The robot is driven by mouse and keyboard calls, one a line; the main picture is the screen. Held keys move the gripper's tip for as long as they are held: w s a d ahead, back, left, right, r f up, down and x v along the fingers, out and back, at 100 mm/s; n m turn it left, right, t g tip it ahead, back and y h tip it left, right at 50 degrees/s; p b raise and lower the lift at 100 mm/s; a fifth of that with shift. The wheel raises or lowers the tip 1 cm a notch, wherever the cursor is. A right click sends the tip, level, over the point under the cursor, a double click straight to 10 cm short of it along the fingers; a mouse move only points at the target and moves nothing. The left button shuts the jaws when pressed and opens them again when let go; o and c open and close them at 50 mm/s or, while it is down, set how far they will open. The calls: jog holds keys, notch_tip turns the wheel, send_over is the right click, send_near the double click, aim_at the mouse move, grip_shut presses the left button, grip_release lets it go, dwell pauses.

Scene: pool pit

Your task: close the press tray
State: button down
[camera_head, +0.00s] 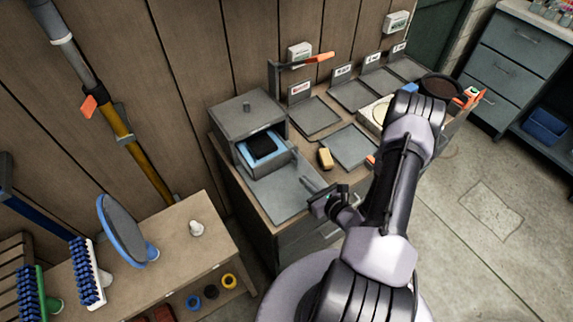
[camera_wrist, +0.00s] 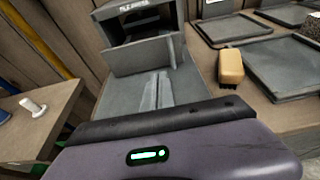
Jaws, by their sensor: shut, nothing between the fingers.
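The press (camera_head: 247,118) is a grey box with a knob on top, at the left end of the bench. Its tray (camera_head: 268,163) is partly pulled out of the front, with a blue lining and a dark item inside. In the wrist view the press (camera_wrist: 140,20) is at the top, and the tray's flat grey front (camera_wrist: 143,56) faces me. My gripper (camera_head: 308,184) is shut and empty, low over the grey plate in front of the tray. In the wrist view its fingertips (camera_wrist: 158,78) point at the tray front; whether they touch it I cannot tell.
A yellow-tan block (camera_head: 326,158) lies right of the grey plate (camera_head: 284,196) and shows in the wrist view (camera_wrist: 230,66). Several flat grey trays (camera_head: 314,117) lie farther along the bench. A low wooden table (camera_head: 172,252) with brushes stands left.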

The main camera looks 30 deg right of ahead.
aim_at(285, 160)
jog(key=x, duration=0.2)
jog(key=b+x, duration=0.1)
jog(key=x, duration=0.5)
jog(key=shift+w+r+b, duration=0.25)
jog(key=shift+r+b, duration=0.1)
jog(key=shift+w, duration=0.55)
jog(key=shift+r, duration=0.1)
